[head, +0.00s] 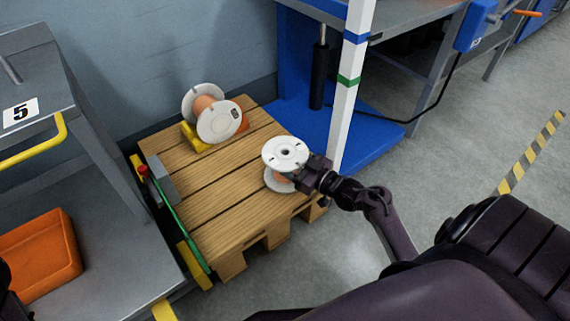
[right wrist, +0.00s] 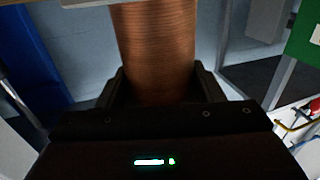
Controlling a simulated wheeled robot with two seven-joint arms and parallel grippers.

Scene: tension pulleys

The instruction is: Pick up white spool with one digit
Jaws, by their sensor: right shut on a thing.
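A white spool (head: 286,152) with copper-coloured winding stands upright at the right edge of the wooden pallet (head: 235,190). My right gripper (head: 305,176) reaches it from the right and is shut on its winding, between the two white flanges. In the right wrist view the copper winding (right wrist: 155,50) sits between the fingers of my right gripper (right wrist: 160,90). I cannot tell whether the lower flange touches the pallet. A second white spool (head: 218,122) lies on its side on a yellow support at the back of the pallet.
A white post (head: 350,90) with blue and green bands stands right behind the held spool, beside a blue base (head: 370,130). A grey shelf (head: 120,240) with an orange bin (head: 38,247) is at left. Open floor lies to the right.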

